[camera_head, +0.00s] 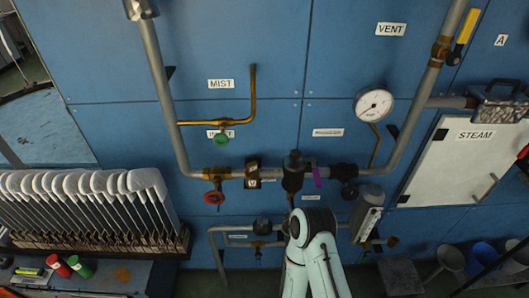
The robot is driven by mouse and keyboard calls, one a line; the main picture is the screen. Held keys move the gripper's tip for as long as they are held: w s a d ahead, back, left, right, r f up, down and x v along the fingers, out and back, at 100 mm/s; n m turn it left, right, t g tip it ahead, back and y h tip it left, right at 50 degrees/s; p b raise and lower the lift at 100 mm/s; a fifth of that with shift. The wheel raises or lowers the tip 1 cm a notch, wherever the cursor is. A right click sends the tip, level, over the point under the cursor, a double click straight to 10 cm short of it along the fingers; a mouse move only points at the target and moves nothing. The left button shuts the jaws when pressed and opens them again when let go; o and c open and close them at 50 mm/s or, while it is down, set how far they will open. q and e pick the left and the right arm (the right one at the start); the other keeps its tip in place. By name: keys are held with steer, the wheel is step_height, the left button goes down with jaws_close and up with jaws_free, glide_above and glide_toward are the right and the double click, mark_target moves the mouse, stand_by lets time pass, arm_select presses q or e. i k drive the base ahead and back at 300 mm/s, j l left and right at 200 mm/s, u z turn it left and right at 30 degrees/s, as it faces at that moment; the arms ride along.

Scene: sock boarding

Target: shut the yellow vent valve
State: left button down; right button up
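The yellow vent valve has a yellow lever (467,26) at the upper right, right of the VENT label (390,29). Its brass body (440,50) sits on a steep grey pipe. The lever runs upward beside this pipe, roughly in line with it, and its lower end is dark. Nothing touches the lever. A pale arm of mine with a black joint rises from the bottom middle, well below and left of the valve. I see no gripper fingers in this view.
A round gauge (374,105) is left of and below the valve. A white STEAM door (467,158) is at the right. A red handwheel (214,197) and green handwheel (221,139) are left of centre. A rack of pale boards (90,208) stands at the left.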

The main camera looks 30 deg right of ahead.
mark_target(454, 58)
steer(key=z, duration=2.3)
